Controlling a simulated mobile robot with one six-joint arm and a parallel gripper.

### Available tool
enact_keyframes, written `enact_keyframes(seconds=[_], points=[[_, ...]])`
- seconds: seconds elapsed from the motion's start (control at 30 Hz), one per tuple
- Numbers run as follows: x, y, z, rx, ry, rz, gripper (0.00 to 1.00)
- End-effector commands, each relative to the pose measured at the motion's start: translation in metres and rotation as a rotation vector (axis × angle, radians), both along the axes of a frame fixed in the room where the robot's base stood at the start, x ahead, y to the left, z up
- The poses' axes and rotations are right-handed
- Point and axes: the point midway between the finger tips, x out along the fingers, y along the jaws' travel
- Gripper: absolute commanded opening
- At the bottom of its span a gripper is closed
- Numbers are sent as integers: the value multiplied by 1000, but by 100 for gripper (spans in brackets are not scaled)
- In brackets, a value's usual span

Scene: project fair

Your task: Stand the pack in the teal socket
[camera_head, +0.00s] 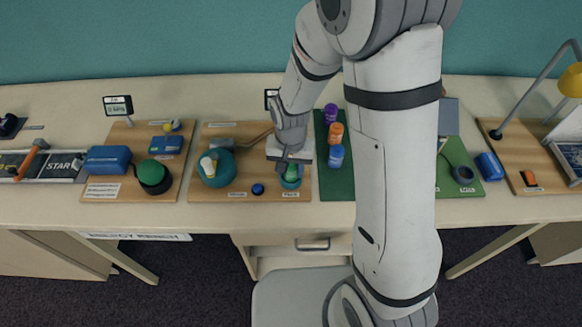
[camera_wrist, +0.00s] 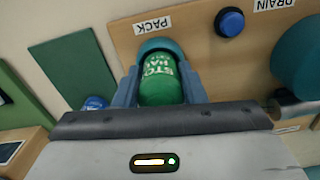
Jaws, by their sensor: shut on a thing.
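The pack is a green cylinder with white lettering (camera_wrist: 161,88), and its green side also shows in the head view (camera_head: 291,171). My gripper (camera_wrist: 158,78) is shut on it, one blue-grey finger on each side. In the head view my gripper (camera_head: 291,168) points down over the board's front right part. The teal socket (camera_head: 290,184) is right below the pack, by the PACK label. In the wrist view the socket's rim (camera_wrist: 158,44) curves around the pack's far end. I cannot tell how deep the pack sits in it.
A blue button (camera_head: 258,189) and a teal round vessel with a pale top (camera_head: 216,168) stand to the left on the same wooden board (camera_head: 240,186). Purple, orange and blue (camera_head: 336,156) containers stand on a green mat to the right, close to my arm.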

Motion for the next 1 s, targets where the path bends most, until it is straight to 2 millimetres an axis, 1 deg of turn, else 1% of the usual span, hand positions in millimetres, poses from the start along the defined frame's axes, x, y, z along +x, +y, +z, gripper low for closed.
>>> enact_keyframes(seconds=[0.53, 1.0], points=[[-1, 1, 0, 0, 0, 1, 13], [-2, 1, -9, 0, 0, 2, 13]])
